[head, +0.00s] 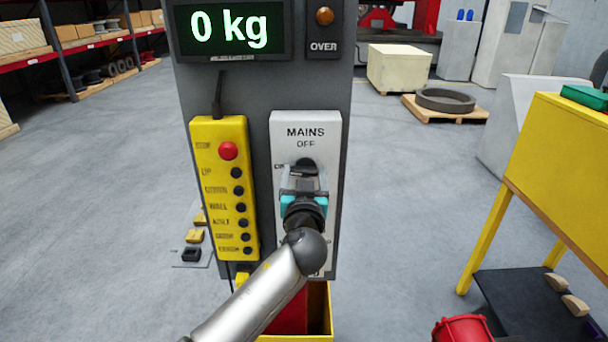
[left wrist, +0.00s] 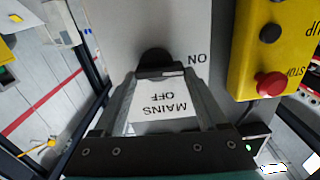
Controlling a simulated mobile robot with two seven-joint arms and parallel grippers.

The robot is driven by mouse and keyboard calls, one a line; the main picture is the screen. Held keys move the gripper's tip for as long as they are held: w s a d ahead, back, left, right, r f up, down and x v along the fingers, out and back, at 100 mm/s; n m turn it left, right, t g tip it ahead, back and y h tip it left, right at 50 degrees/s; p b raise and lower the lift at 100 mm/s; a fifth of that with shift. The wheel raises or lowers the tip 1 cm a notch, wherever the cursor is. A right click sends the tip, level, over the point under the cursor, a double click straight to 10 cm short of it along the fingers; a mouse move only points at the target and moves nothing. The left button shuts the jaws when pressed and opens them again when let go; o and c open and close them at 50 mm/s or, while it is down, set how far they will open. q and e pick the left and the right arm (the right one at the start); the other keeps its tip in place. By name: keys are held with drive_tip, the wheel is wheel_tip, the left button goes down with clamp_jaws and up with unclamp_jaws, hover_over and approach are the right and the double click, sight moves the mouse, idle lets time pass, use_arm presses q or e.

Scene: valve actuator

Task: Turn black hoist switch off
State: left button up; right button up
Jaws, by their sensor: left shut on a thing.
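The black hoist switch (head: 305,165) is on a light grey plate (head: 329,128) marked MAINS and OFF, with ON at its left side. The switch also shows in the left wrist view (left wrist: 155,62), where the plate is upside down. Its dark bar lies crosswise between my fingertips, near the level of the ON mark. My left gripper (head: 304,176) reaches up from below and is shut on the switch; its two fingers also show in the left wrist view (left wrist: 162,76). The gripper hides the lower plate in the head view. My right gripper is not in view.
A yellow pendant (head: 207,185) with a red stop button (head: 228,151) hangs close left of the plate. A display (head: 230,28) reading 0 kg is above. A yellow table (head: 560,170) stands at the right. Open floor (head: 100,170) lies at the left.

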use_arm(q)
drive_tip(key=shift+c, duration=1.4)
drive_tip(key=shift+m, duration=0.4)
drive_tip(key=m, duration=0.2)
drive_tip(key=shift+d+m, duration=0.1)
drive_tip(key=shift+m, duration=0.3)
drive_tip(key=m, duration=0.3)
drive_tip(key=shift+d+m, duration=0.15)
drive_tip(key=shift+m, duration=0.15)
drive_tip(key=m+p, duration=0.1)
drive_tip(key=m, duration=0.4)
drive_tip(key=shift+d, duration=0.2)
drive_tip(key=shift+f+m+p, duration=0.1)
drive_tip(key=shift+m+p, duration=0.55)
drive_tip(key=shift+m, duration=1.55)
drive_tip(key=shift+d, duration=0.1)
